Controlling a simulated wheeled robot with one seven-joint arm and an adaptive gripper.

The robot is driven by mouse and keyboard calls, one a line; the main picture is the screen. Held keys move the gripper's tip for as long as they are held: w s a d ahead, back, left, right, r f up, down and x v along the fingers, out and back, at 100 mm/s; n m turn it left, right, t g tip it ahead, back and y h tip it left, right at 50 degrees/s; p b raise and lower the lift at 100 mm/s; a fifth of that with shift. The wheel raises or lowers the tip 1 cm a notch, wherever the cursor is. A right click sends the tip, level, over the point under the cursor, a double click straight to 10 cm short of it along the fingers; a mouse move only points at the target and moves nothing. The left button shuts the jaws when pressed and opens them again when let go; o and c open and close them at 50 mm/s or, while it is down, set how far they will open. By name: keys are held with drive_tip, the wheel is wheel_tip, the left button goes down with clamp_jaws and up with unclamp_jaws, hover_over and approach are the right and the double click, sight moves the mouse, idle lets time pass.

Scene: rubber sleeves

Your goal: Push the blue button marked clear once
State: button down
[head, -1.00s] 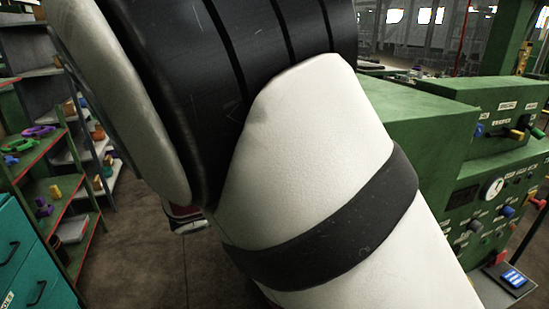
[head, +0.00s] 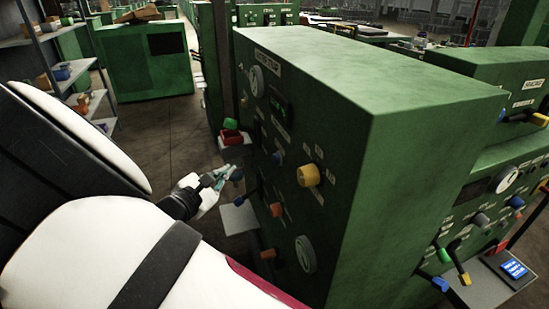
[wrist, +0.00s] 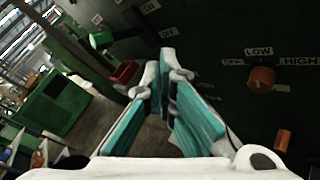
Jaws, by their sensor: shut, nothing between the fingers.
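No button with a readable "clear" label shows. A small blue control (head: 276,158) sits on the side panel of the nearest green cabinet (head: 430,100) in the head view; its marking is too small to read. My gripper (head: 230,170) is in front of that panel, to the left of the blue control, at about its height. In the wrist view my gripper (wrist: 161,64) has its teal-padded fingers brought together, with nothing held. No blue button can be made out in the wrist view.
Floor is open left of the cabinet.

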drive_tip(key=w+d, duration=0.2)
drive_tip(key=d, duration=0.6)
drive_tip(key=shift+w+d, duration=0.2)
drive_tip(key=shift+d, duration=0.05)
idle(1.4)
drive_tip(key=shift+w+d, duration=0.1)
drive_tip(key=shift+d, duration=0.3)
drive_tip(key=shift+w+d, duration=0.1)
drive_tip(key=shift+d, duration=0.25)
idle(0.5)
drive_tip(key=shift+a, duration=0.15)
drive_tip(key=shift+s+a, duration=0.2)
drive_tip(key=shift+a, duration=0.4)
drive_tip(key=shift+s+a, duration=0.25)
drive_tip(key=shift+a, duration=0.55)
drive_tip(key=shift+s+a, duration=0.2)
drive_tip(key=shift+a, duration=0.6)
drive_tip(key=shift+s+a, duration=0.25)
drive_tip(key=shift+a, duration=0.55)
drive_tip(key=shift+r, duration=0.1)
